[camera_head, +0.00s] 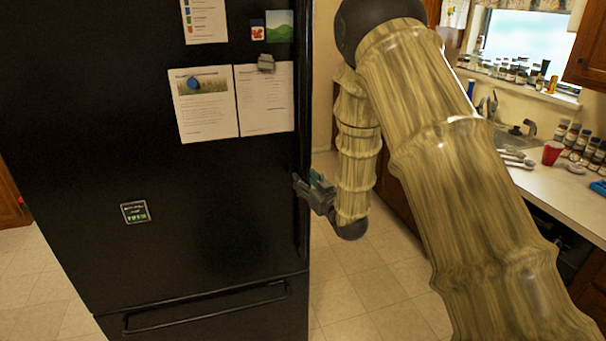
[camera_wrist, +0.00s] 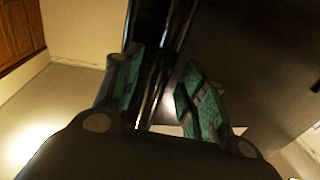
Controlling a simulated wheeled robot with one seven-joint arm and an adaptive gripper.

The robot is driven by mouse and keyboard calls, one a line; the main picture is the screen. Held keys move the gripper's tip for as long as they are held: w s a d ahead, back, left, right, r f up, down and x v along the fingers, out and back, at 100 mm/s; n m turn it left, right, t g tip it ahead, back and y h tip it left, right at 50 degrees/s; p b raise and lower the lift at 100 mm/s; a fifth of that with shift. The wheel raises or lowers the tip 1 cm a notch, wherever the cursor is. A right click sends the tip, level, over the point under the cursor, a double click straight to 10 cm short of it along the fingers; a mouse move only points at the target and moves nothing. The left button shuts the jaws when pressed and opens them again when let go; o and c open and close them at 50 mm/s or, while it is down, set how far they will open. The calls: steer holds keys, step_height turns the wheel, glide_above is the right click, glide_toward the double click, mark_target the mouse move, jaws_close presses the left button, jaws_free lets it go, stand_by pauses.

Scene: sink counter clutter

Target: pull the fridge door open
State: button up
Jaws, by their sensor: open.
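The black fridge door (camera_head: 230,210) fills the left of the head view and looks closed, with papers and magnets on it. Its vertical handle (camera_head: 301,120) runs along the door's right edge. My gripper (camera_head: 304,186) is at the lower part of that edge, pointing left toward it. In the wrist view my gripper (camera_wrist: 160,95) has its green-padded fingers apart, one on each side of a dark shiny vertical bar, the handle (camera_wrist: 154,85). I cannot tell whether either finger touches it. The dark door (camera_wrist: 240,50) shows on the right there.
A drawer with a horizontal handle (camera_head: 205,312) is below the door. The counter (camera_head: 560,190) at right holds a red cup (camera_head: 552,152), measuring spoons and several spice jars near the sink. Tiled floor (camera_head: 365,285) is open in front of the fridge's right side.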

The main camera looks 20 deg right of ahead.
steer(key=shift+w+a+p, duration=0.25)
steer(key=shift+w+p, duration=0.05)
steer(key=shift+w, duration=0.85)
jaws_close()
